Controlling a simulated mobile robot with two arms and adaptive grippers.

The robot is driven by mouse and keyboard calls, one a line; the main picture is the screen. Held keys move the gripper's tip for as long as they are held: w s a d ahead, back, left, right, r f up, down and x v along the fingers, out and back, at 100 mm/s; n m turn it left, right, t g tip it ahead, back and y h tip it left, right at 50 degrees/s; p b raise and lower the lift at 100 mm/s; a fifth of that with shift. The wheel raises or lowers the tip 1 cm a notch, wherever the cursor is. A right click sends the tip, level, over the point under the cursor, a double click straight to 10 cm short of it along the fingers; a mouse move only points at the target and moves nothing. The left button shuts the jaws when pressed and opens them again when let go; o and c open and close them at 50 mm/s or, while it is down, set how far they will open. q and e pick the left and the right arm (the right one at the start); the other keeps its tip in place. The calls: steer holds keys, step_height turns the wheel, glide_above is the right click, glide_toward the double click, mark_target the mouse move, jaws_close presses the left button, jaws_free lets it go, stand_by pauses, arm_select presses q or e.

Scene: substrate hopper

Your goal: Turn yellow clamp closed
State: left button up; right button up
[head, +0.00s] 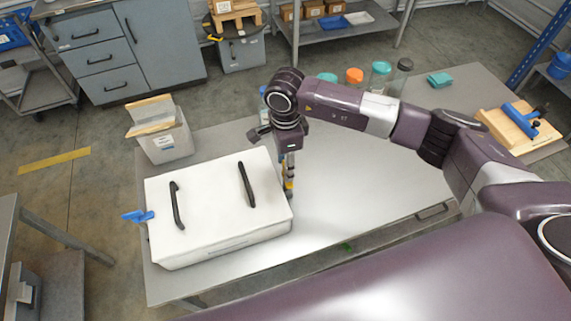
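The white hopper (215,225) with two black handles on its lid stands on the grey table. A small piece of the yellow clamp (289,184) shows at the hopper's right side; the rest is hidden. My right gripper (288,178) comes in from the right and points down at the yellow clamp, beside the hopper's right wall. Its fingers overlap the clamp, so I cannot tell whether they grip it. A blue clamp (137,216) sticks out from the hopper's left side. My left gripper is out of view.
An open bin (165,140) with a wooden-edged top stands behind the hopper at left. Jars with teal and orange lids (354,76) stand along the back edge. A wooden block with a blue tool (520,122) lies at far right. The table's middle (370,170) is clear.

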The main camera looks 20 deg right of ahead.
steer(key=shift+w+f+m+b, duration=0.1)
steer(key=shift+f+m+b, duration=0.05)
steer(key=shift+m+b, duration=0.95)
steer(key=m+b, duration=0.5)
steer(key=m, duration=0.1)
steer(key=m+b, duration=0.3)
steer(key=m, duration=0.2)
steer(key=shift+m, duration=0.3)
steer(key=shift+r+m+b, duration=0.25)
steer(key=shift+m+b, duration=0.85)
steer(key=shift+m, duration=0.7)
steer(key=o, duration=1.2)
steer(key=shift+c, duration=0.2)
step_height(320, 180, up, 12)
